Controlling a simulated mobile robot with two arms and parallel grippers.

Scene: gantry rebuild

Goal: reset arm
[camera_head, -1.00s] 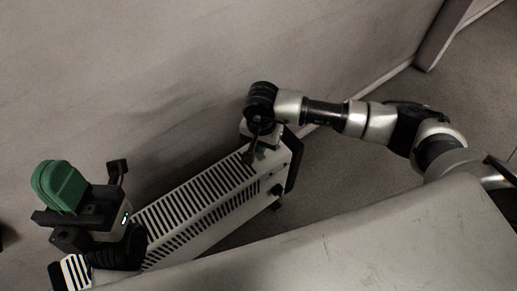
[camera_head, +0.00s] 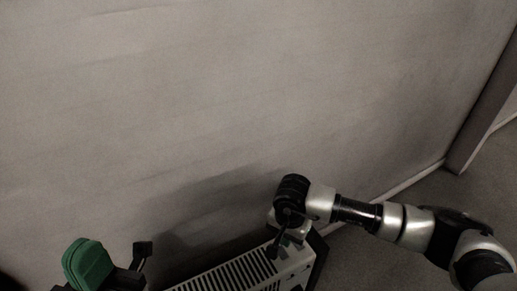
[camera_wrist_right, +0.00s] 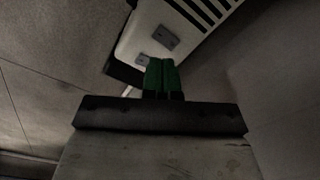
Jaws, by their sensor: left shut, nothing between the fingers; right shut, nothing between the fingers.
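My left gripper (camera_head: 87,264) shows at the bottom left of the head view, its green fingers together and empty. Its lower part is cut off by the picture's bottom edge. My right arm comes in from the right, and its wrist is above the far end of a white slotted heater-like unit (camera_head: 243,274). In the right wrist view my right gripper (camera_wrist_right: 160,76) has its green fingers shut with nothing between them. The white unit (camera_wrist_right: 150,28) shows behind the fingertips there; I cannot tell whether they touch it.
A plain grey wall (camera_head: 250,90) fills most of the head view, close behind the white unit. A post (camera_head: 485,95) stands at the right. Grey floor (camera_head: 400,192) shows between the wall and my right arm.

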